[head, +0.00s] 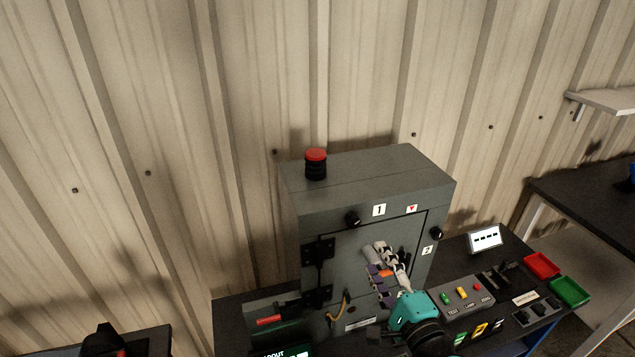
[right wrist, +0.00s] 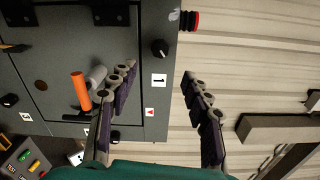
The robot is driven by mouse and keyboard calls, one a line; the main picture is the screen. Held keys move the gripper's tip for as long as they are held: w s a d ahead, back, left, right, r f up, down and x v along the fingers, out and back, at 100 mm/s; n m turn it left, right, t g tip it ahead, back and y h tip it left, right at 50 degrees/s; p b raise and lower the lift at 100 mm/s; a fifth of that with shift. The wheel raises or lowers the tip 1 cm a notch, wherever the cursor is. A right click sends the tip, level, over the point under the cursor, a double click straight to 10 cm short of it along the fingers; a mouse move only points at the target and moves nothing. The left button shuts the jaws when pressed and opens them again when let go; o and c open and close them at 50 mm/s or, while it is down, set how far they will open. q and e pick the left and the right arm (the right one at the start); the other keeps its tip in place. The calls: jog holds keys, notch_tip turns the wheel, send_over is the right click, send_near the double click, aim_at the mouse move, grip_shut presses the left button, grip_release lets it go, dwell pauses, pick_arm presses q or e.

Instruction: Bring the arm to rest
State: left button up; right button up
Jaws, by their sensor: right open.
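My right gripper (head: 386,271) is in front of the door of the grey enclosure (head: 320,217) in the head view. In the right wrist view my right gripper (right wrist: 158,112) has its two fingers wide apart with nothing between them. An orange cylinder (right wrist: 81,91) and a grey cylindrical part (right wrist: 97,77) show at the enclosure door beside one finger. In the head view the gripper partly hides the orange part (head: 386,272). The enclosure door is shut. My left gripper is not in view.
A red-topped black button (head: 316,164) stands on the enclosure. To its right on the bench are a button panel (head: 462,294), a red tray (head: 541,265) and a green tray (head: 570,291). A shelf (head: 606,100) is on the wall at right. Free air lies above the enclosure.

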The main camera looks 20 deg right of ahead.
jog(key=a+f+n+g+y+b, duration=0.2)
jog(key=a+f+n+g+y, duration=0.3)
jog(key=a+f+n, duration=0.45)
jog(key=s+d+f+n+g+h+b, duration=0.1)
jog(key=s+f+n+g+h, duration=0.4)
jog(key=n, duration=0.5)
jog(key=shift+s+d+f+g+h+b, duration=0.25)
jog(key=shift+s+f+g+h+b, duration=0.1)
jog(key=shift+s+f+g, duration=0.2)
jog(key=shift+c, duration=0.4)
grip_shut()
